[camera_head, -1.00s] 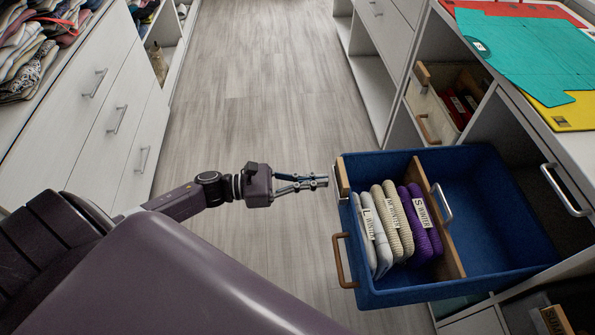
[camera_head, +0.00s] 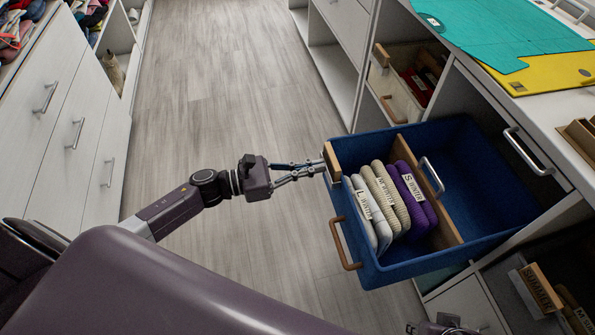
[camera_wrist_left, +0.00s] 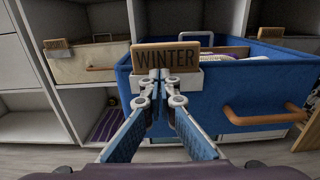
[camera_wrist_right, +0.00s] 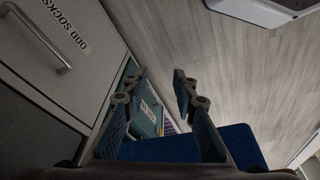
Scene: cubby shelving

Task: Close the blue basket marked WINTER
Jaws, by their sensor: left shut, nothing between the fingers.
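The blue basket (camera_head: 400,269) stands pulled out of its cubby, over the aisle. It holds folded knit stacks in white, cream and purple, beside a wooden divider (camera_head: 428,190). Its wooden WINTER sign (camera_wrist_left: 165,57) is on the front wall, with a brown handle (camera_wrist_left: 262,116) to its right. My left gripper (camera_head: 323,164) is shut and empty, its fingertips at the sign; in the left wrist view (camera_wrist_left: 160,76) they overlap the sign's lower edge, and I cannot tell whether they touch. My right gripper (camera_wrist_right: 158,78) is open and empty below the basket; only part shows in the head view.
Teal and yellow sheets (camera_head: 545,85) lie on the counter above. A SUMMER basket sign (camera_head: 540,288) is at lower right. White drawers (camera_head: 75,130) line the left; the floor between is clear.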

